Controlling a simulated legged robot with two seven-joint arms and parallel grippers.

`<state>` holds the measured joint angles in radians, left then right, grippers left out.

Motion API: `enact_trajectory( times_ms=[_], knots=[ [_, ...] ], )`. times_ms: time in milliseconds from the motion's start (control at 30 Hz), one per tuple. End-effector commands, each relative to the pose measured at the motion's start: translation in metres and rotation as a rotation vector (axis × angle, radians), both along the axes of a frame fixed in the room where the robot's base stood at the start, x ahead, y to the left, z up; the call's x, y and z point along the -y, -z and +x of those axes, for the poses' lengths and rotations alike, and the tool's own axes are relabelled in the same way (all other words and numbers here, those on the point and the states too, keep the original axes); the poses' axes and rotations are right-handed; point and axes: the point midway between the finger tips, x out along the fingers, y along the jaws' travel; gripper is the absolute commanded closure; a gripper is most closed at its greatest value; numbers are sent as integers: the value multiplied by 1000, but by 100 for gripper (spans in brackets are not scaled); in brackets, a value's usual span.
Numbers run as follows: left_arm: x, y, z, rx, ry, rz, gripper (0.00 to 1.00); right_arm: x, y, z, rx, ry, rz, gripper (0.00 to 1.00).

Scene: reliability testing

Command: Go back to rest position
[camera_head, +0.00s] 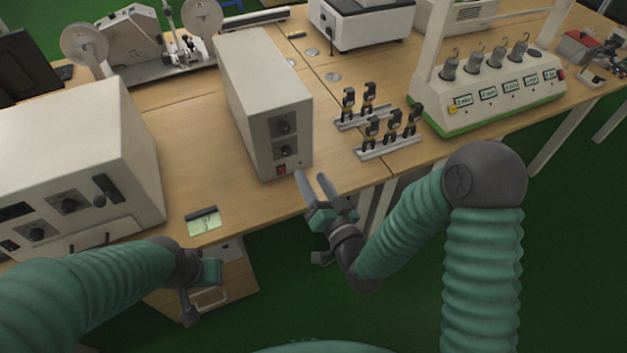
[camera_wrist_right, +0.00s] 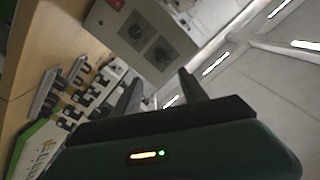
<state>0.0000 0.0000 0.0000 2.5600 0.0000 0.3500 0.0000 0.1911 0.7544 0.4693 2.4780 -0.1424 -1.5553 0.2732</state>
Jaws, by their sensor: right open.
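My right gripper (camera_head: 310,177) is open and empty, its two fingers pointing up beside the table's front edge. It is just in front of the lower right corner of a tall grey box with two black knobs and a red switch (camera_head: 262,100). In the right wrist view the two open fingers (camera_wrist_right: 159,79) show with nothing between them, and the knobbed box (camera_wrist_right: 140,38) is beyond them. My left gripper (camera_head: 196,290) hangs low at the left, in front of the table and below its top. Its fingers are seen edge-on, so their opening is unclear.
The wooden table (camera_head: 185,130) holds a white box (camera_head: 75,150) at left and a small display (camera_head: 203,221) near its front edge. Black clamps stand on metal rails (camera_head: 390,147) near a white-and-green weight tester (camera_head: 490,95). A drawer unit (camera_head: 235,280) is below. Green floor at front right is clear.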

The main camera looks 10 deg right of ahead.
Motion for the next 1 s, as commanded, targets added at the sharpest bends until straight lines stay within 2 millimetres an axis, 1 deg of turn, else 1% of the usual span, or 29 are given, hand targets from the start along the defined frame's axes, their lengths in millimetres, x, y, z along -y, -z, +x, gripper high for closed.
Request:
enact_trajectory(
  times_ms=[267, 367, 467, 500, 567, 633, 667, 700, 767, 800, 900, 1000],
  knots=[
    [0, -1, 0, 0, 0, 0, 100, 0, 1, 1, -9, -4, -14, 50],
    [0, -5, 0, 0, 0, 0, 100, 2, 9, 1, -82, -25, -104, 50],
    [0, -11, 0, 0, 0, 0, 100, 18, 29, -4, -240, -50, -281, 50],
    [0, -14, 0, 0, 0, 0, 100, 29, 37, -11, -323, -56, -359, 50],
    [0, -18, 0, 0, 0, 0, 100, 51, 47, -25, -454, -61, -465, 50],
    [0, -22, 0, 0, 0, 0, 100, 78, 54, -48, -614, -63, -565, 50],
    [0, -24, 0, 0, 0, 0, 100, 89, 55, -61, -685, -66, -599, 50],
    [0, -26, 0, 0, 0, 0, 100, 103, 55, -79, -776, -67, -634, 50],
    [0, -29, 0, 0, 0, 0, 100, 120, 52, -108, -901, -77, -669, 50],
    [0, -30, 0, 0, 0, 0, 100, 128, 50, -125, -974, -87, -681, 50],
    [0, -32, 0, 0, 0, 0, 100, 140, 43, -162, -1112, -112, -690, 50],
    [0, -33, 0, 0, 0, 0, 100, 145, 40, -181, -1180, -129, -688, 50]
  ],
)
